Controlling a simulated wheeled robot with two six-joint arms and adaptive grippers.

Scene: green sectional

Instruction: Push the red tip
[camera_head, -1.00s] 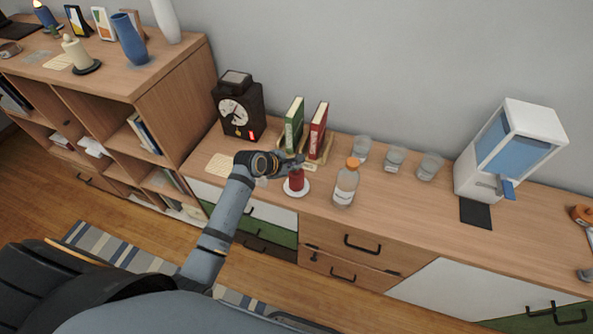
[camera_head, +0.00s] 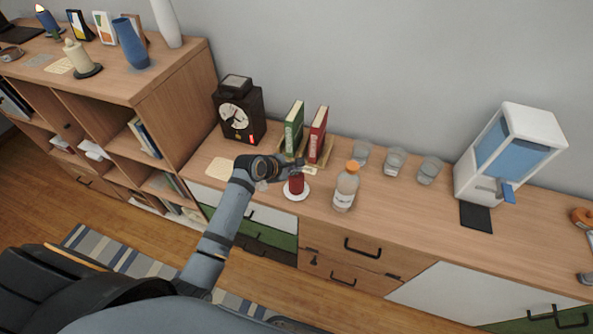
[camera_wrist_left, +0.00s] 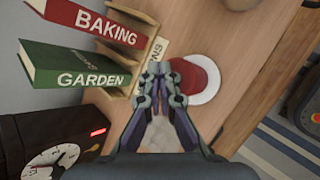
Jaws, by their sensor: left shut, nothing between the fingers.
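A black box-shaped device with a white dial (camera_head: 240,115) stands against the wall on the sideboard. A small glowing red part (camera_head: 252,139) sits low on its front; it also shows in the left wrist view (camera_wrist_left: 97,131). A red cylinder (camera_head: 296,186) stands on a white saucer (camera_head: 297,194) to the right of the device; its red side shows in the left wrist view (camera_wrist_left: 195,75). My left gripper (camera_head: 299,163) is shut and empty, close to the red cylinder and partly covering it. I cannot tell whether they touch. My right gripper is not in view.
A green book (camera_head: 294,128) and a red book (camera_head: 317,134) stand in a wooden holder behind the gripper. An orange-capped bottle (camera_head: 345,188) stands right of the saucer. Several glasses and a white dispenser (camera_head: 510,150) are farther right. A card (camera_head: 221,168) lies before the device.

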